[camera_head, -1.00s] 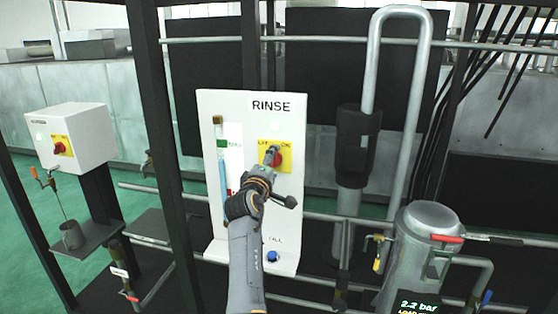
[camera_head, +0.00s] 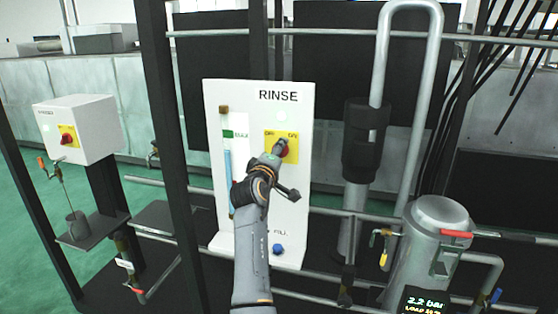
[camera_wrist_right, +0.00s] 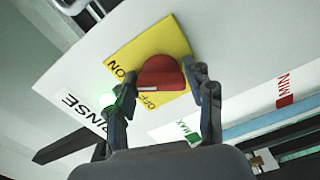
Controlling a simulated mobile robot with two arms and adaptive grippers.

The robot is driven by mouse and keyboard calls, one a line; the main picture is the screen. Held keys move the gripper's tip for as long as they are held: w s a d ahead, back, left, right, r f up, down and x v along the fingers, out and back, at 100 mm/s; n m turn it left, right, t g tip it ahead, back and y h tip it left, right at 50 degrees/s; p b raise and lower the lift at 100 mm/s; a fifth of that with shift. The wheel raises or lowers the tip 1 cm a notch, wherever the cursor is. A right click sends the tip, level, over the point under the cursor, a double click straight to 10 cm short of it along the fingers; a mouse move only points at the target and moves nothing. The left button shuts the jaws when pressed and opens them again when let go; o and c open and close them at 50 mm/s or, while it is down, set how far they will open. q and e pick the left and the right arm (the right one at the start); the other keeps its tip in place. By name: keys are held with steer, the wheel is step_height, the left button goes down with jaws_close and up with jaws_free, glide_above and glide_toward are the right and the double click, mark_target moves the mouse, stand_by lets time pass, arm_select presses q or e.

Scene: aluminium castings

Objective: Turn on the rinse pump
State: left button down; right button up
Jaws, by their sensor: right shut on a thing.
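The rinse panel (camera_head: 257,97) is a white upright board marked RINSE. On it a red rotary knob (camera_head: 282,153) sits on a yellow plate with OFF at the left and ON at the right. My right gripper (camera_head: 277,150) is at the knob and partly hides it in the head view. In the right wrist view my right gripper (camera_wrist_right: 165,85) has a finger on each side of the red knob (camera_wrist_right: 162,73), shut on it. A white mark shows on the knob's edge, near the OFF label. A green lamp (camera_wrist_right: 107,97) glows by one finger. My left gripper is out of view.
A level tube (camera_head: 227,165) and a blue button (camera_head: 277,249) are on the panel. A white box with another red knob (camera_head: 67,135) stands at the left. A metal vessel (camera_head: 436,225) with a pressure display stands at the right. Dark posts and pipes surround the panel.

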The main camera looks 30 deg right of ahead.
steer(key=shift+f+m+b, duration=0.3)
steer(key=shift+m+b, duration=0.6)
steer(key=shift+m, duration=0.2)
steer(key=shift+r+m, duration=0.2)
steer(key=shift+m, duration=0.3)
steer(key=shift+c, duration=0.2)
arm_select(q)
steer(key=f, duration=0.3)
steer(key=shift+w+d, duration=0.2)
arm_select(e)
steer(key=o, duration=1.2)
steer(key=shift+c, duration=0.2)
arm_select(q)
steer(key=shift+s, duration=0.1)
